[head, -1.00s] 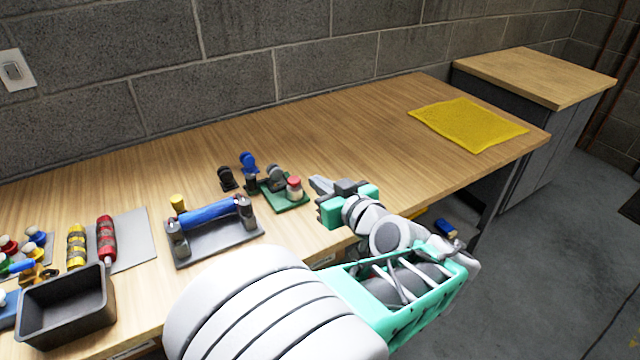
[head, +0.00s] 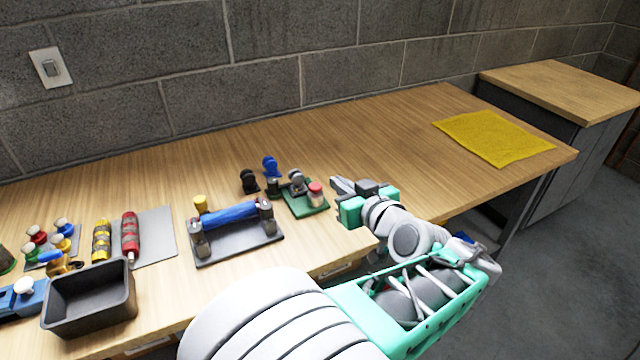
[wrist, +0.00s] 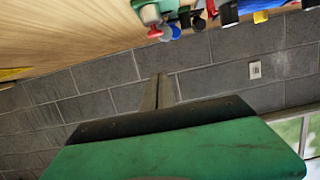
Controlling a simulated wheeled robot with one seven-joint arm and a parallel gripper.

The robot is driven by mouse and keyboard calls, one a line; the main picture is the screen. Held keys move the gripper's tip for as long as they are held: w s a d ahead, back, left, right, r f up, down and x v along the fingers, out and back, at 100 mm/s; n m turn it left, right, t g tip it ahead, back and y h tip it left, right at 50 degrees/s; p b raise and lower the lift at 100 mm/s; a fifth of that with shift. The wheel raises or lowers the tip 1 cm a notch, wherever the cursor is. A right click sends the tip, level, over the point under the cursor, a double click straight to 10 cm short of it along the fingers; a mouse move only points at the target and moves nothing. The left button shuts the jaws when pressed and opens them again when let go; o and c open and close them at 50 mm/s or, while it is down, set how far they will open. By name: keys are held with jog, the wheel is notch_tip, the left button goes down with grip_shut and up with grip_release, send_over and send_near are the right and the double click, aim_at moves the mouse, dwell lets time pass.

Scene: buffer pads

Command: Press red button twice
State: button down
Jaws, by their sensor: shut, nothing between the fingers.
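The red button (head: 315,188) is a red cap on a pale cylinder, standing on a green base plate (head: 312,209) on the wooden workbench. In the wrist view the red button (wrist: 155,33) shows near the top, above the fingers. My gripper (head: 337,184) is just right of the button in the head view, with a small gap, and does not touch it. In the wrist view my gripper (wrist: 158,82) has its fingers together with nothing between them.
A grey tray with a blue roller (head: 230,215) lies left of the button. Black and blue knobs (head: 270,167) stand behind it. A dark bin (head: 90,300) and yellow and red rollers (head: 130,235) are further left. A yellow cloth (head: 493,138) lies right; the bench between is clear.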

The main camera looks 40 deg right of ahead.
send_over(319, 189)
jog(key=s, duration=0.2)
notch_tip(319, 189, down, 2)
jog(key=f, duration=0.2)
jog(key=w+f, duration=0.1)
jog(key=shift+a+f+b, duration=0.15)
jog(key=shift+f+b, duration=0.2)
jog(key=shift+f, duration=0.4)
notch_tip(319, 189, down, 2)
jog(key=b, duration=0.2)
jog(key=shift+b, duration=0.4)
jog(key=shift+r, duration=0.1)
